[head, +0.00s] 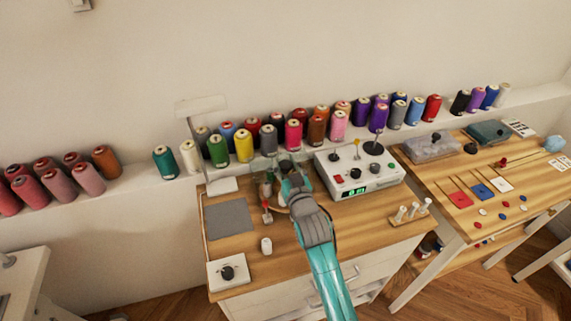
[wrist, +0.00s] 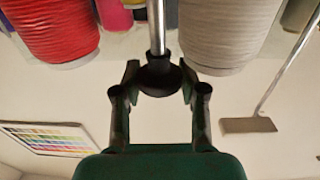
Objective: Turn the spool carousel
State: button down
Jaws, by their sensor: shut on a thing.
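My gripper (head: 286,168) is over the left table, left of the white control box, at the end of my teal arm. In the wrist view my gripper (wrist: 160,80) has its two fingers on either side of a round black knob (wrist: 160,76) and is shut on it. The knob sits at the end of a straight metal rod (wrist: 156,25). In the head view my gripper and wrist hide the knob. I cannot clearly make out the spool carousel as a whole; small items (head: 265,188) show beside my gripper, partly covered.
A white control box (head: 360,174) with knobs, a lever and a green display stands close on the right. A lamp (head: 222,186) and a grey mat (head: 229,219) are on the left. Thread spools (head: 244,146) line the wall ledge behind. A second table (head: 433,183) is at the right.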

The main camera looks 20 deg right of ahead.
jog(key=shift+a+m+g+h, duration=0.1)
jog(key=shift+m+g+h, duration=0.2)
jog(key=shift+m+h, duration=1.6)
jog(key=h, duration=0.2)
jog(key=shift+g+h, duration=0.3)
jog(key=shift+g, duration=0.1)
jog(key=shift+m+g+h, duration=0.5)
jog(key=shift+m+h, duration=0.5)
jog(key=shift+h, duration=0.1)
jog(key=c, duration=0.6)
grip_release()
jog(key=shift+c, duration=0.2)
notch_tip(320, 180, up, 10)
jog(key=shift+f, duration=0.1)
